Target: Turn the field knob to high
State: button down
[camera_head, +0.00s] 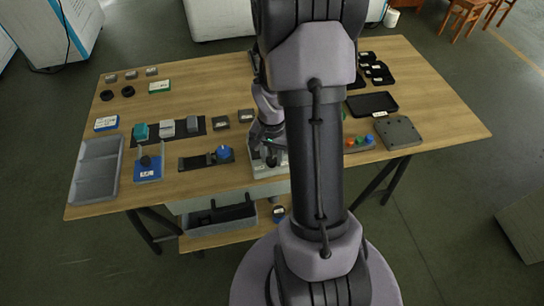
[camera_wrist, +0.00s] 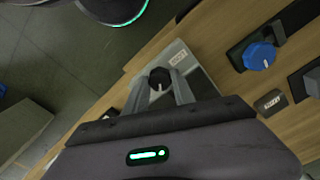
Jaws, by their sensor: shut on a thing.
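A pale grey box (camera_wrist: 200,75) with a black round knob (camera_wrist: 159,76) and a small white label (camera_wrist: 178,57) sits near the table's front edge. The label is too small to read surely. My gripper (camera_wrist: 160,86) has one finger on each side of the knob and is shut on it. A pale pointer line shows on the knob, toward my gripper's palm in the wrist view. In the head view the box (camera_head: 261,172) stands below my gripper (camera_head: 268,147), partly hidden by my arm.
A blue knob (camera_head: 223,153) on a dark plate (camera_head: 193,163) stands left of the box. A grey tray (camera_head: 82,190) and a blue holder (camera_head: 148,172) are farther left. Black trays (camera_head: 372,103) and a grey plate (camera_head: 398,133) lie at the right.

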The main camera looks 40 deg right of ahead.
dwell(0.4)
jog(key=c, duration=1.3)
grip_release()
